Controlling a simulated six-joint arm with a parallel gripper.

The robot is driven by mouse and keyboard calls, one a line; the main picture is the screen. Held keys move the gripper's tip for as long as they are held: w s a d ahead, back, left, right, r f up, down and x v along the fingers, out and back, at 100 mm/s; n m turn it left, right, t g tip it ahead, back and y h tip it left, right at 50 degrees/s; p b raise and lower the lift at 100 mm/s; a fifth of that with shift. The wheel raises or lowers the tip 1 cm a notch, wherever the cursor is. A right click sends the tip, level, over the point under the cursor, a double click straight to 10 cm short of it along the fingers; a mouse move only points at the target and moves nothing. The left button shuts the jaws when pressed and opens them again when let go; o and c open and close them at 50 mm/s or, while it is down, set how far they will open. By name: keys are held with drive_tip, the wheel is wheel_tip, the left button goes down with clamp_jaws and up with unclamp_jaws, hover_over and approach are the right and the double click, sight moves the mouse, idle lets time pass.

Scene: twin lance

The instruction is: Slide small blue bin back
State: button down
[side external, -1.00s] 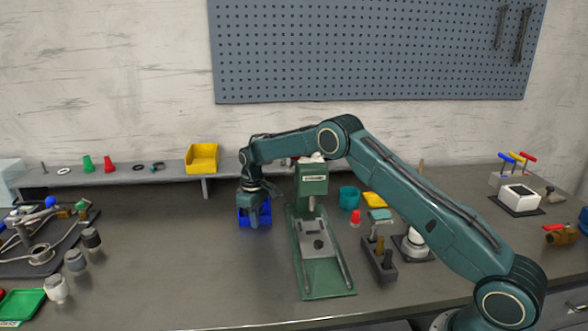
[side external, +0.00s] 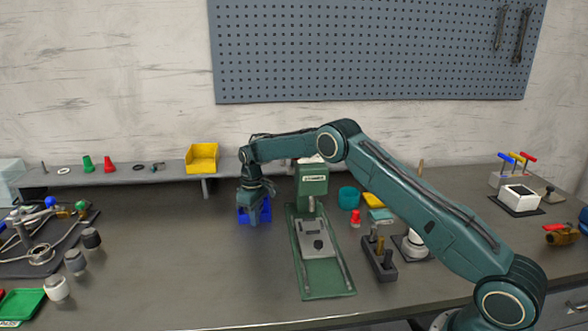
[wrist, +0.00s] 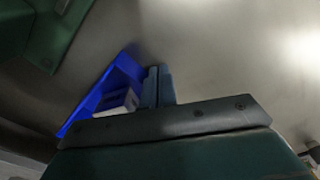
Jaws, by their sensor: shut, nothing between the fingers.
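The small blue bin (side external: 264,213) stands on the bench left of the green press, below the shelf. In the side view my gripper (side external: 252,219) is in front of the bin and hides its middle. In the wrist view the blue bin (wrist: 102,96) is tilted in the picture, with a whitish block-like thing inside it. The fingers (wrist: 158,85) are shut together with nothing between them, close beside the bin's edge. I cannot tell whether they touch it.
The green press (side external: 318,262) stands just right of the bin. The shelf (side external: 120,178) runs behind, with a yellow bin (side external: 202,158) on it. The bench left of the blue bin (side external: 165,240) is clear.

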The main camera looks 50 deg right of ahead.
drive_tip(key=shift+s+a, duration=0.15)
drive_tip(key=shift+s, duration=0.1)
drive_tip(key=shift+r, duration=0.1)
drive_tip(key=shift+r, duration=1.4)
drive_tip(key=shift+r, duration=0.15)
drive_tip(key=shift+r, duration=1.35)
drive_tip(key=shift+r, duration=0.2)
wheel_tip(320, 180, up, 3)
drive_tip(key=shift+f, duration=0.2)
